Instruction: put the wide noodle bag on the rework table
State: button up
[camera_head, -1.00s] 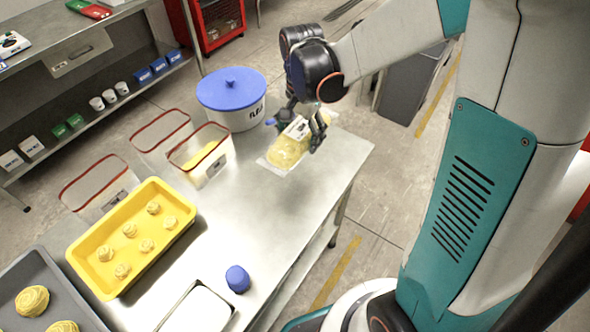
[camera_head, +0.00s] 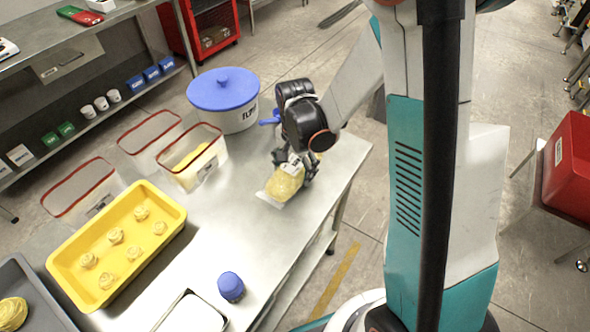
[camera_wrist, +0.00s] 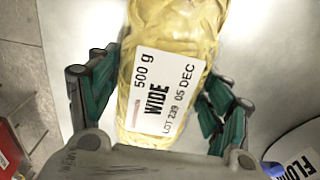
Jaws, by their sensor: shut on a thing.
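The wide noodle bag (camera_head: 284,183) is a clear bag of yellow noodles at the far right end of the steel table (camera_head: 262,225). In the wrist view the bag (camera_wrist: 190,30) has a white label reading "500 g", "WIDE" and "LOT 239 05 DEC". My gripper (camera_head: 292,168) is shut on the bag from above. In the wrist view the fingers of my gripper (camera_wrist: 160,100) are on both sides of the bag. The bag appears at or just above the steel surface; I cannot tell if it touches. No surface is marked as the rework table.
A white flour tub with a blue lid (camera_head: 223,90) stands close behind my gripper. Clear red-rimmed containers (camera_head: 192,160), a yellow tray of noodle nests (camera_head: 118,240) and a blue-capped item (camera_head: 231,287) share the table. A red bin (camera_head: 570,170) is at the right.

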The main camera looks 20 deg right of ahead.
jog(key=shift+f, duration=0.15)
jog(key=o, duration=1.6)
jog(key=shift+r, duration=0.2)
